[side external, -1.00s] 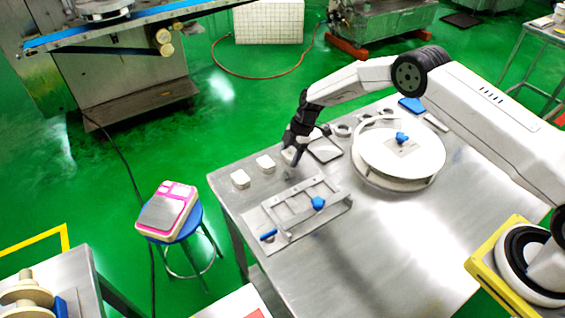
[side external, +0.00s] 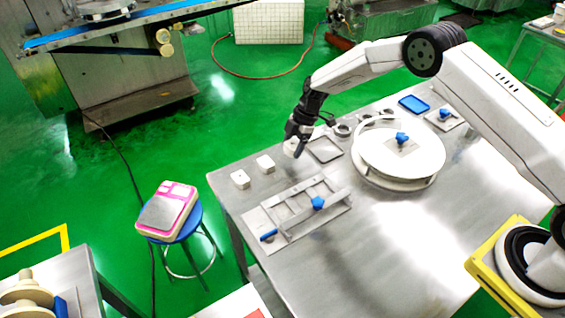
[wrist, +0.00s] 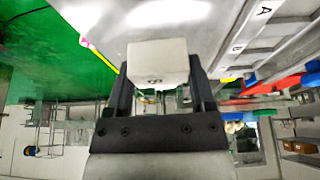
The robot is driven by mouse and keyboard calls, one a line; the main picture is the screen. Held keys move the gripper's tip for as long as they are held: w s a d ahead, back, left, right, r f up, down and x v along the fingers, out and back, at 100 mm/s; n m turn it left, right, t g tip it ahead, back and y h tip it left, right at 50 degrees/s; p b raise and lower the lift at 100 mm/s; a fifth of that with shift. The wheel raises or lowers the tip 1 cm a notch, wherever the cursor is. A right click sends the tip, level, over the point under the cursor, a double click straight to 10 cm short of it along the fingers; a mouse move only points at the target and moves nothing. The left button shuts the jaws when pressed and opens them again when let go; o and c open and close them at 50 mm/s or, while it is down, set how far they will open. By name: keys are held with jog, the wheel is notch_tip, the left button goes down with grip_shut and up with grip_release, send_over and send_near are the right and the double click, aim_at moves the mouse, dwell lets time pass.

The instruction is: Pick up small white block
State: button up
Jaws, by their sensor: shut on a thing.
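A small white block (wrist: 158,62) is held between the two dark fingers of my gripper (wrist: 159,70) in the wrist view. In the side external view the block (side external: 290,147) shows at the tip of my gripper (side external: 297,148), above the back left part of the steel table. The fingers press on its two sides.
A metal frame with a blue knob (side external: 317,203) lies in front of my gripper on the steel table (side external: 400,250). A dark-rimmed tray (side external: 324,150) lies just right of it. A round white fixture (side external: 395,178) stands further right. A blue tray (side external: 413,104) lies at the back.

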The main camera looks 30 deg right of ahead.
jog(key=s+d+r, duration=0.1)
jog(key=s+r, duration=0.7)
jog(key=s, duration=0.5)
jog(key=shift+d+r, duration=0.3)
jog(key=shift+r, duration=0.05)
jog(key=shift+w, duration=0.1)
jog(key=w+a+f, duration=0.1)
jog(key=w+a, duration=0.5)
jog(key=a, duration=0.1)
jog(key=shift+a+f, duration=0.15)
jog(key=shift+f, duration=0.05)
jog(key=shift+s, duration=0.2)
dwell(0.3)
